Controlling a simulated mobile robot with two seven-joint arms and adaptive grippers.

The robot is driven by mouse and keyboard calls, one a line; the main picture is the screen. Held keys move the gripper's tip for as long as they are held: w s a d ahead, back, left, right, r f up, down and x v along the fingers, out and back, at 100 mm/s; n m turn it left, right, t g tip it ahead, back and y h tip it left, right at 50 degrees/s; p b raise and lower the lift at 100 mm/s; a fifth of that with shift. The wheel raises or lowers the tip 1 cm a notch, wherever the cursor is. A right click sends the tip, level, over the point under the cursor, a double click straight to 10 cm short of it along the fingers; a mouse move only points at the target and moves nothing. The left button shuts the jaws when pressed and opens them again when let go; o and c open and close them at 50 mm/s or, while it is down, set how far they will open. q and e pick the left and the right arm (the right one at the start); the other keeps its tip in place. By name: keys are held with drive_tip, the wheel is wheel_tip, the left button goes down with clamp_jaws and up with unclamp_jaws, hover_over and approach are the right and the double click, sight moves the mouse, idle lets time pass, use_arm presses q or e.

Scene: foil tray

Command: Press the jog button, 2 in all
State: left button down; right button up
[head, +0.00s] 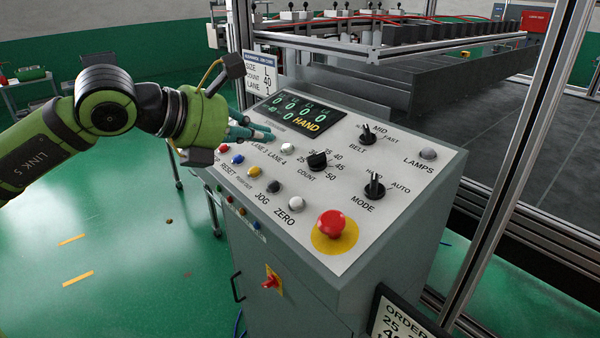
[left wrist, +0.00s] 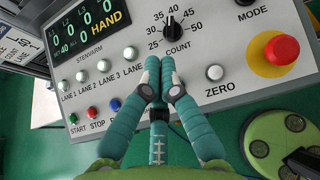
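The jog button (head: 274,187) is a small black button on the sloped panel in the head view, above the JOG label, between a yellow button and the white ZERO button (head: 296,203). My left gripper (head: 262,134) hangs over the panel near the lane buttons, up and left of the jog button in the head view. Its teal fingers are together with nothing between them, as the left wrist view shows (left wrist: 160,68). There the fingers hide the jog button; the ZERO button (left wrist: 214,72) shows to their right.
The grey console panel (head: 367,210) also carries a display (head: 296,112) reading HAND, a COUNT knob (head: 317,161), a MODE knob (head: 375,186), a BELT knob (head: 367,134) and a red emergency button (head: 331,224) on yellow. A metal frame post (head: 540,120) stands at the right.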

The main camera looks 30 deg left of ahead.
sight(273, 185)
use_arm(q)
drive_tip(key=f+b, duration=0.1)
drive_tip(key=f, duration=0.1)
drive_tip(key=f+b, duration=0.1)
drive_tip(key=f, duration=0.1)
drive_tip(key=w+f+b, duration=0.1)
drive_tip(key=f, duration=0.1)
drive_tip(key=shift+a+f, duration=0.2)
drive_tip(key=shift+f, duration=0.15)
drive_tip(key=shift+w+f+b, duration=0.15)
drive_tip(key=shift+f+b, duration=0.3)
drive_tip(key=shift+f, duration=0.1)
use_arm(e)
drive_tip(key=f, duration=0.1)
drive_tip(key=s+f, duration=0.2)
drive_tip(key=f, duration=0.1)
drive_tip(key=shift+a, duration=0.1)
idle(0.7)
use_arm(q)
drive_tip(key=shift+w+d+f+b, duration=0.1)
drive_tip(key=shift+w+f+b, duration=0.05)
drive_tip(key=shift+f+b, duration=0.25)
use_arm(e)
drive_tip(key=shift+w+f, duration=0.1)
drive_tip(key=shift+f, duration=0.2)
